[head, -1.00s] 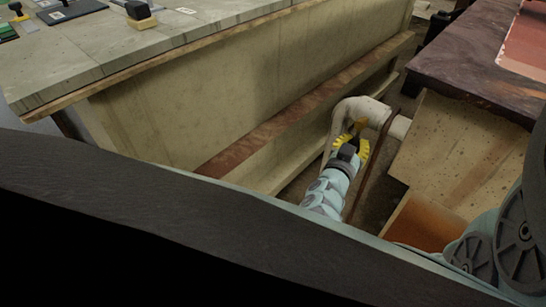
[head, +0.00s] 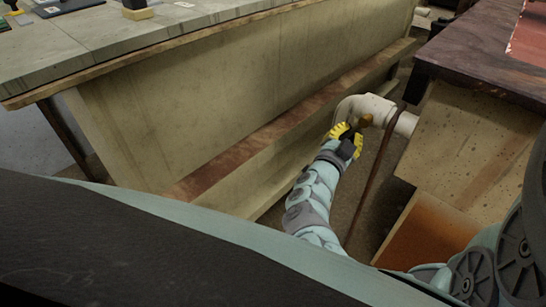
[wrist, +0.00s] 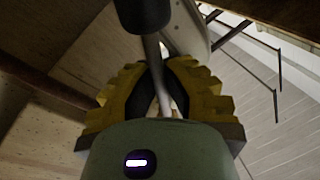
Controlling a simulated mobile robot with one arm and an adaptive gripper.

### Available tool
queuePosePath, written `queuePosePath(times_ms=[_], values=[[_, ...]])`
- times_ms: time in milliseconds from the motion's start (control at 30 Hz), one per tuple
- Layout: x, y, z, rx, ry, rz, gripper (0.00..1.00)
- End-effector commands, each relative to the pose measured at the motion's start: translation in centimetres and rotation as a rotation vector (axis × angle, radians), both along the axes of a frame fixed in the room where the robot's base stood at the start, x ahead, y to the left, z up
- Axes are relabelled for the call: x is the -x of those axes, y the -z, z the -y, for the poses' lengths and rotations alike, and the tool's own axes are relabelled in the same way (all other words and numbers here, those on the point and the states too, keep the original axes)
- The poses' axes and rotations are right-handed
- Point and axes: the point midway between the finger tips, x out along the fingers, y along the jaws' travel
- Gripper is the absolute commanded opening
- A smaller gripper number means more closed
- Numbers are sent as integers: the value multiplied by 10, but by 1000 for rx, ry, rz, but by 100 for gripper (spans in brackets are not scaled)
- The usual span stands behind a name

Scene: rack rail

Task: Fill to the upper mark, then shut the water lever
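My gripper (head: 347,138), with yellow fingers, is low in the gap between the long bench and the dark-topped counter. It is just left of and below a brass-coloured fitting (head: 366,120) on a pale bent pipe (head: 350,105). I cannot tell whether this fitting is the water lever, or whether the gripper touches it. In the wrist view the fingers (wrist: 158,80) curve in on both sides of a thin pale tube, below a dark cylinder (wrist: 143,14); whether they grip anything is unclear. I cannot make out a water level or an upper mark.
The grey-topped bench (head: 150,35) with a wooden rail (head: 265,133) runs along the left. The counter (head: 470,55) and a box-like wooden body (head: 470,150) stand on the right. A thin brown rod or hose (head: 372,185) hangs beside my arm. The passage is narrow.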

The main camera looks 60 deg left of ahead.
Motion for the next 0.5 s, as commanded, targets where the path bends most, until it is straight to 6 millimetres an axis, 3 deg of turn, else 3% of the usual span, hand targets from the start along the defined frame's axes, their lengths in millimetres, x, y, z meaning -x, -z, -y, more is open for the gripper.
queuePosePath(times_ms=[500], values=[[2, -6, -8, -144, 0, -32, 0]])
